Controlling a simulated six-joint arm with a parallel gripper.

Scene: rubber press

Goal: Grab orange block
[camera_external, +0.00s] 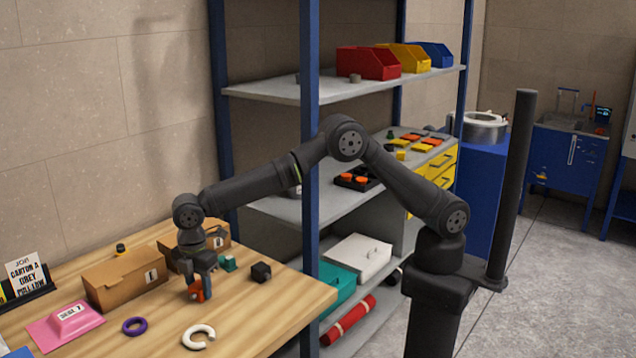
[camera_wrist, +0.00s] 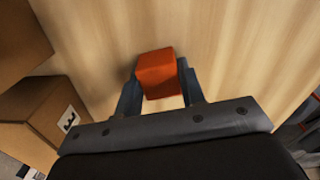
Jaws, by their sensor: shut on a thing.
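The orange block (camera_wrist: 157,73) sits between the two fingers of my gripper (camera_wrist: 160,90) in the wrist view, with a finger against each side. In the external view my gripper (camera_external: 197,290) points down over the wooden table, and the orange block (camera_external: 206,286) shows partly between its fingers. The fingers are shut on the block. The fingers hide part of it, and I cannot tell whether its underside touches the table.
A cardboard box (camera_external: 125,280) stands left of my gripper, with another box (camera_external: 212,236) behind. A black cube (camera_external: 261,272) and a small teal piece (camera_external: 228,263) lie to the right.

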